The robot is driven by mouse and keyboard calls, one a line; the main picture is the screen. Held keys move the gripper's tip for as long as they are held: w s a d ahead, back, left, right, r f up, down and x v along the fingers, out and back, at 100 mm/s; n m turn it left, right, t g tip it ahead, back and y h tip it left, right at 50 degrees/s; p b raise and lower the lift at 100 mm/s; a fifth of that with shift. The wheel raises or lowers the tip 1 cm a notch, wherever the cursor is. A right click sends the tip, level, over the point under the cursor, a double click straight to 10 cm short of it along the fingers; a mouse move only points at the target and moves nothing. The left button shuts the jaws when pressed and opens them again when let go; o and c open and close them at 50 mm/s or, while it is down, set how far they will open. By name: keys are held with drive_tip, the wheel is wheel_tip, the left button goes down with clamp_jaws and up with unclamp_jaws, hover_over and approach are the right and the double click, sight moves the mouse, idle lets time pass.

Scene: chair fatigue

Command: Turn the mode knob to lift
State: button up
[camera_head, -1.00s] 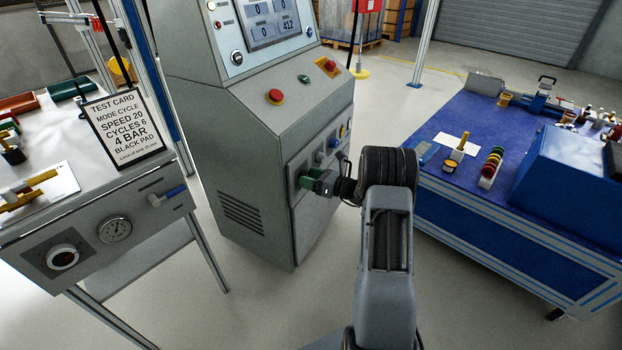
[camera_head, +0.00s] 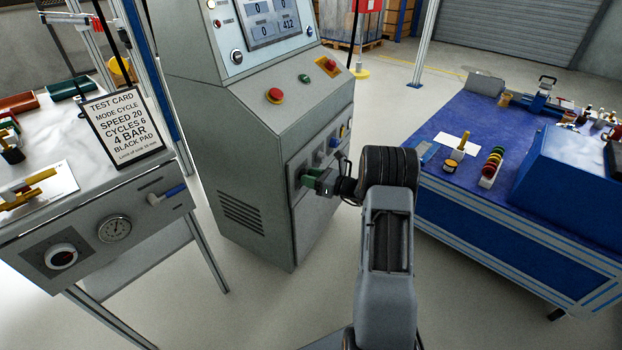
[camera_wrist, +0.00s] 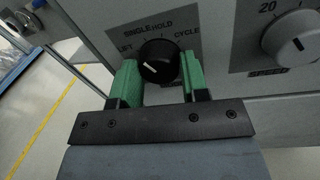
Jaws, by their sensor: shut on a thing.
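The mode knob (camera_wrist: 158,52) is a round black knob with a short white mark, on a grey plate lettered LIFT, SINGLE, HOLD and CYCLE. LIFT is at the plate's left and CYCLE at its right. The white mark sits on the knob's lower left part. My gripper (camera_wrist: 160,70) has green finger pads on the left and right sides of the knob and is shut on it. In the head view my gripper (camera_head: 318,180) is at the front panel of the grey console (camera_head: 215,150), and hides the knob there.
A speed knob (camera_wrist: 297,38) is to the right on the same panel. A bench with a test card (camera_head: 122,127) stands left of the console; the card reads "MODE CYCLE". A blue-topped workbench (camera_head: 450,125) stands right. Open floor lies between.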

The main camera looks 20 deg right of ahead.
drive_tip(key=shift+n+h+b, duration=0.4)
drive_tip(key=shift+n+b, duration=1.55)
drive_tip(key=shift+n, duration=1.25)
drive_tip(key=o, duration=0.9)
drive_tip(key=p+v, duration=0.3)
drive_tip(key=v, duration=1)
drive_tip(key=shift+s+d, duration=0.25)
drive_tip(key=shift+s, duration=0.05)
